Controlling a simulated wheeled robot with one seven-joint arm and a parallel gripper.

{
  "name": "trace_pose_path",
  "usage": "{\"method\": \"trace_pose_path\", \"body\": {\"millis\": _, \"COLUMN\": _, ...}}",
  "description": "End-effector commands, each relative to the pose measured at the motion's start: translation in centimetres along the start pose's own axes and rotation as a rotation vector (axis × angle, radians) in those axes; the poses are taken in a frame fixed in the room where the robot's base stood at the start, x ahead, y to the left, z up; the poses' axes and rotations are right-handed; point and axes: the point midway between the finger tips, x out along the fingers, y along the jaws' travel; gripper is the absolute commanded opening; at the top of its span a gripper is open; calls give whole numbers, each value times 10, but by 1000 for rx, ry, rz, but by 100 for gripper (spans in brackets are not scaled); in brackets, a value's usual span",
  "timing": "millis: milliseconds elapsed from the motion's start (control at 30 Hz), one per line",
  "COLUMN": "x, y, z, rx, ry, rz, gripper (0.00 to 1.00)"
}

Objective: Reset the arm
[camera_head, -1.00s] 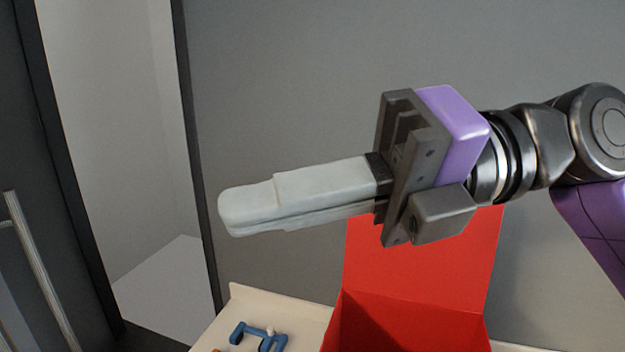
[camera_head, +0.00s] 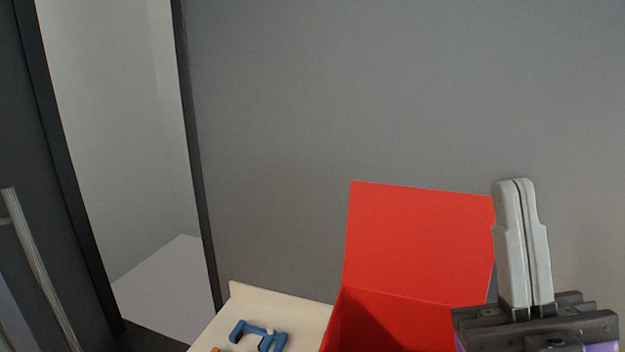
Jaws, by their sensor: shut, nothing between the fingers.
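My gripper (camera_head: 514,184) is at the lower right of the head view, with its two pale fingers pointing up. The fingers lie together with nothing between them. The gripper appears in front of the right side of an open red box (camera_head: 420,240) and covers part of its right edge. The rest of my arm is out of view below the frame.
The red box stands with its lid raised on a cream surface (camera_head: 290,309). A blue clamp-like object (camera_head: 259,334) lies left of the box, and a bit of something orange shows at the bottom edge. A grey wall (camera_head: 350,90) is behind; a doorway opens at left.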

Motion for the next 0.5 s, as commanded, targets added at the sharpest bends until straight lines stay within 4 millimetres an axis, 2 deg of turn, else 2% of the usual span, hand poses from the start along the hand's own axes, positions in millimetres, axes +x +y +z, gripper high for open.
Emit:
{"method": "trace_pose_path", "body": {"millis": 33, "x": -20, "y": 2, "z": 9, "rx": 21, "ry": -73, "rz": 33, "gripper": 0}}
{"method": "trace_pose_path", "body": {"millis": 233, "x": -95, "y": 7, "z": 37, "rx": 81, "ry": -336, "rz": 127, "gripper": 0}}
{"method": "trace_pose_path", "body": {"millis": 400, "x": -166, "y": 3, "z": 47, "rx": 127, "ry": -560, "rz": 173, "gripper": 0}}
{"method": "trace_pose_path", "body": {"millis": 500, "x": -209, "y": -1, "z": 46, "rx": 153, "ry": -688, "rz": 188, "gripper": 0}}
